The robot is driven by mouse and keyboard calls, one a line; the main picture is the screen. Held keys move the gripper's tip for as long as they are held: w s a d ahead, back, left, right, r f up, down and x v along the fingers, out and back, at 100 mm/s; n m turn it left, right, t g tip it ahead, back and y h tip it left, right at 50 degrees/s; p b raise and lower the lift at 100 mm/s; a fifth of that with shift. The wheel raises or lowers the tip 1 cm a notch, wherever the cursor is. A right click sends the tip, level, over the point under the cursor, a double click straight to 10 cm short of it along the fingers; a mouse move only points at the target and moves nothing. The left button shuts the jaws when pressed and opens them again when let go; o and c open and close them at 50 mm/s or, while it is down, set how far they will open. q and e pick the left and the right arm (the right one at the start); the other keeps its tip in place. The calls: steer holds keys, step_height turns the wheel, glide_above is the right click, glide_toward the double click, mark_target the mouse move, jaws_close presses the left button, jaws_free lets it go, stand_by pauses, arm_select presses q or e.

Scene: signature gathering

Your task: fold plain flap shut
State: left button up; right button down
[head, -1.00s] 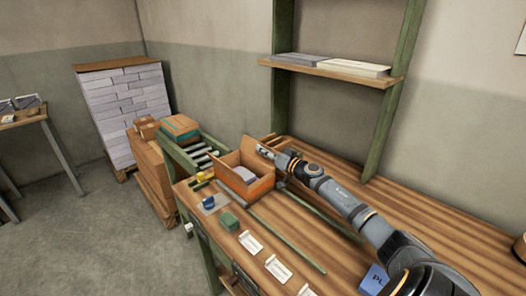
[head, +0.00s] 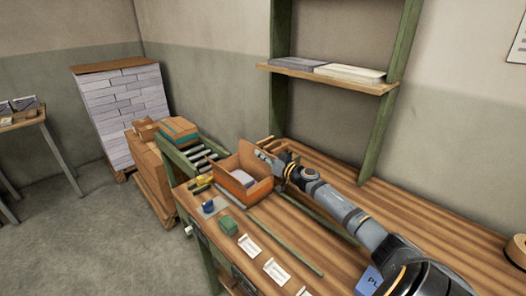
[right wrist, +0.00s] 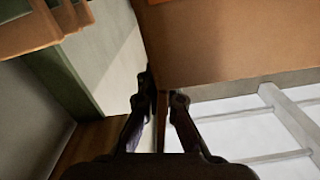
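The open cardboard box (head: 257,191) stands on the workbench, with pale contents (head: 243,178) inside. A brown flap (head: 250,157) stands up at its back, partly hidden by my right gripper. My right gripper (head: 264,156) is at the back right of the box, against or very near that flap. In the right wrist view, my right gripper's fingers (right wrist: 162,95) are close together with a narrow gap, and a thin brown strip shows between them. A brown cardboard panel (right wrist: 230,40) fills the upper right there. Whether the fingers pinch cardboard is unclear. My left gripper is out of view.
The workbench (head: 430,205) has a green block (head: 228,225), a blue item (head: 208,206) and white cards (head: 249,247) in front of the box. A roller conveyor (head: 200,159) lies behind left. A green shelf post (head: 281,75) rises behind. The bench's right side is mostly clear.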

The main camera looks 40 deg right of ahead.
steer(key=shift+a+r+n+p, duration=0.15)
steer(key=shift+a+n+p, duration=0.35)
steer(key=shift+n+p, duration=0.45)
steer(key=shift+a+n, duration=0.4)
steer(key=shift+n, duration=0.85)
steer(key=shift+s+p, duration=0.1)
steer(key=shift+p, duration=0.2)
steer(key=c, duration=1.6)
jaws_free()
steer(key=shift+o, duration=0.2)
step_height(320, 180, up, 10)
